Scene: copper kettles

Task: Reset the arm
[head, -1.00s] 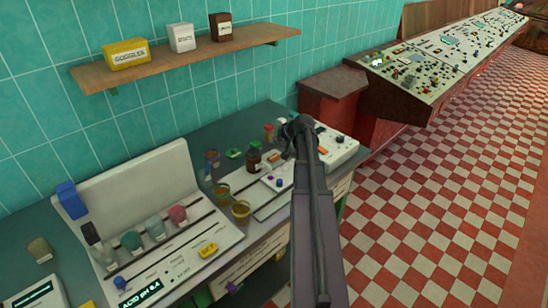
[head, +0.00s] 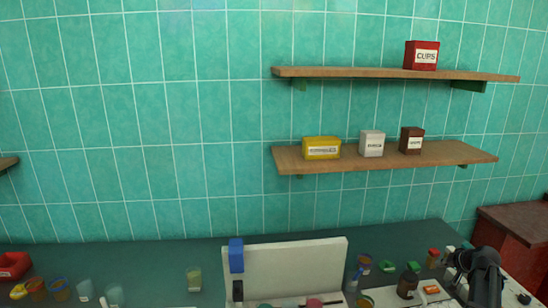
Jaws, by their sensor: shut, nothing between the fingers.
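My arm comes up at the bottom right of the head view. My gripper (head: 456,259) is at its far end, over the right part of the bench. It is small and dark here, partly hidden by the arm, and it is shut and empty. A dark brown bottle (head: 408,281) stands just left of it. A small red-capped container (head: 433,257) is close behind it to the left.
The bench (head: 150,262) runs along the tiled wall. A white device (head: 290,262) with a blue piece stands mid-bench. Cups and a red object (head: 14,265) are at left. Shelves above hold a red CUPS box (head: 422,55) and a yellow box (head: 321,148).

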